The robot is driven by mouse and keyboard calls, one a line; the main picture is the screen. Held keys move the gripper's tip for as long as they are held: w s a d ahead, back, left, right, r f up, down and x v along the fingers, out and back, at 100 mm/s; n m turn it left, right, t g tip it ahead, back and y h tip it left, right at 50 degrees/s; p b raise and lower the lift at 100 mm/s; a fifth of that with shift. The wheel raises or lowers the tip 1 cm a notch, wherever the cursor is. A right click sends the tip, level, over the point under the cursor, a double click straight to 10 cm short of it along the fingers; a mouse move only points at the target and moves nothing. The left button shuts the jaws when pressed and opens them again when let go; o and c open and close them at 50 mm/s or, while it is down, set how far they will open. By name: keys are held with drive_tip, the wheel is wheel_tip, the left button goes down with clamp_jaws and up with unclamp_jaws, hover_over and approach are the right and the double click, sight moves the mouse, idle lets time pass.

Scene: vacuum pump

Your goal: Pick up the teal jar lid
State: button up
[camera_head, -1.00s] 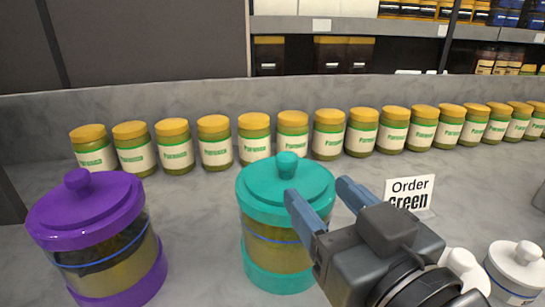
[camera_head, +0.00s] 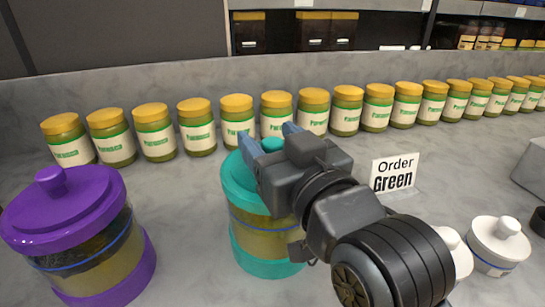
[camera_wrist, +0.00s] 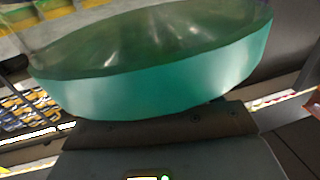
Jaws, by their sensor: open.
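The teal jar lid (camera_head: 234,181) sits on a clear jar (camera_head: 262,235) with a yellow-green content and a teal base. Its round knob (camera_head: 272,144) shows between my fingertips in the head view. My gripper (camera_head: 269,143) is open, with one blue finger on each side of the knob. I cannot tell whether the fingers touch it. My gripper and wrist hide the right part of the lid. In the wrist view a large teal band (camera_wrist: 165,85) with greenish clear material above it fills the middle, close to the camera.
A purple-lidded jar (camera_head: 78,225) stands to the left. White-lidded jars (camera_head: 498,240) stand at the lower right, near an "Order Green" sign (camera_head: 394,174). A row of yellow-capped jars (camera_head: 198,125) lines the back of the grey counter (camera_head: 440,150).

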sight(273, 141)
drive_tip(key=shift+c, duration=0.2)
drive_tip(key=c, duration=1)
drive_tip(key=shift+r, duration=0.1)
drive_tip(key=shift+r, duration=0.5)
wheel_tip(273, 141, up, 3)
drive_tip(key=shift+f, duration=0.15)
drive_tip(key=s+d+r+p, duration=0.1)
drive_tip(key=d+r+p, duration=0.1)
drive_tip(key=d, duration=0.1)
drive_tip(key=s+d+r+p, duration=0.1)
drive_tip(key=d+r+p, duration=0.1)
drive_tip(key=d, duration=0.2)
drive_tip(key=s+d+r+p, duration=0.1)
drive_tip(key=d+r+p, duration=0.2)
drive_tip(key=d, duration=0.1)
drive_tip(key=shift+s+r, duration=0.1)
drive_tip(key=shift+s, duration=0.2)
